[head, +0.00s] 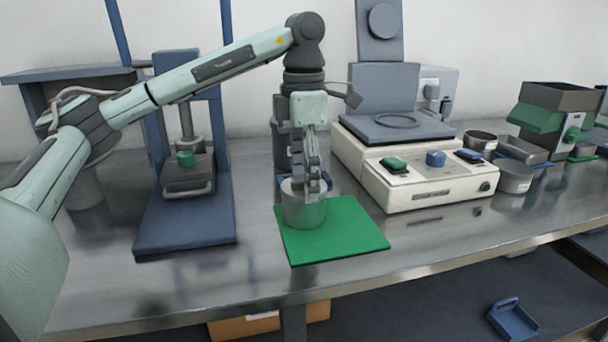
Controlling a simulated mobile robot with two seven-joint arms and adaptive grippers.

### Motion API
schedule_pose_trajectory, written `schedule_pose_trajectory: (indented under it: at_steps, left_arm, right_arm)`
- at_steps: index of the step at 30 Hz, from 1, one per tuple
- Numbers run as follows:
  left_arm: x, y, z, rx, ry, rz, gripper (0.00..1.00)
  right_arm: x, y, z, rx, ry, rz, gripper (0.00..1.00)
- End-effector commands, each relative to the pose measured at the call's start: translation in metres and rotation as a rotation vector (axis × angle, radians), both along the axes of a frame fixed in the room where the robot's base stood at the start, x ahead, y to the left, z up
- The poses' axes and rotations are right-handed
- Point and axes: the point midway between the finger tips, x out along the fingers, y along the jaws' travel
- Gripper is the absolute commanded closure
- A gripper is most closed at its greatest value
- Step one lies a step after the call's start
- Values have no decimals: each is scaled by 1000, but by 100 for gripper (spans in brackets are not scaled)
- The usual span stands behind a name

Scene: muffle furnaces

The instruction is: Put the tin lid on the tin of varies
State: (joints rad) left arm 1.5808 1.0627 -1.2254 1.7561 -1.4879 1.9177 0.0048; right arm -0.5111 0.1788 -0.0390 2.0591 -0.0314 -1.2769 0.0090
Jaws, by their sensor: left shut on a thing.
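A grey metal tin (304,213) stands upright on the green mat (345,235), near the mat's back left corner. My left gripper (314,188) points down over the top of the tin and is shut on the tin lid (292,187). The lid shows as a pale round edge at the tin's mouth, partly hidden by the fingers. I cannot tell whether the lid is seated on the rim or just above it. My right gripper is not in view.
A cream machine with a grey plate (425,180) stands right of the mat. A blue press stand (185,228) is on the left. Several grey pans (515,177) and a green-and-grey device (548,115) are further right. The front of the steel bench is clear.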

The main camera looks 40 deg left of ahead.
Motion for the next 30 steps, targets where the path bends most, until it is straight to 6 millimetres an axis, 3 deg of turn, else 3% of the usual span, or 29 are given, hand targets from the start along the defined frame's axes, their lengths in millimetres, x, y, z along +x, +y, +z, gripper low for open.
schedule_pose_trajectory:
  at_steps: [5, 6, 12, 19, 21, 30]
  left_arm:
    - [0, 0, 0, 0, 0, 0, 55]
    - [0, 0, 0, 0, 0, 0, 29]
    - [0, 0, 0, 0, 0, 0, 6]
    - [0, 0, 0, 0, 0, 0, 6]
    - [0, 0, 0, 0, 0, 0, 0]
    - [0, 0, 0, 0, 0, 0, 0]
  right_arm:
    - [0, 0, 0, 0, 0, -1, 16]
    - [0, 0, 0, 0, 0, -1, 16]
    - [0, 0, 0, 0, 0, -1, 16]
    - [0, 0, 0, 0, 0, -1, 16]
    - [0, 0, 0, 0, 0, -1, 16]
    - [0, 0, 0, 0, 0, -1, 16]
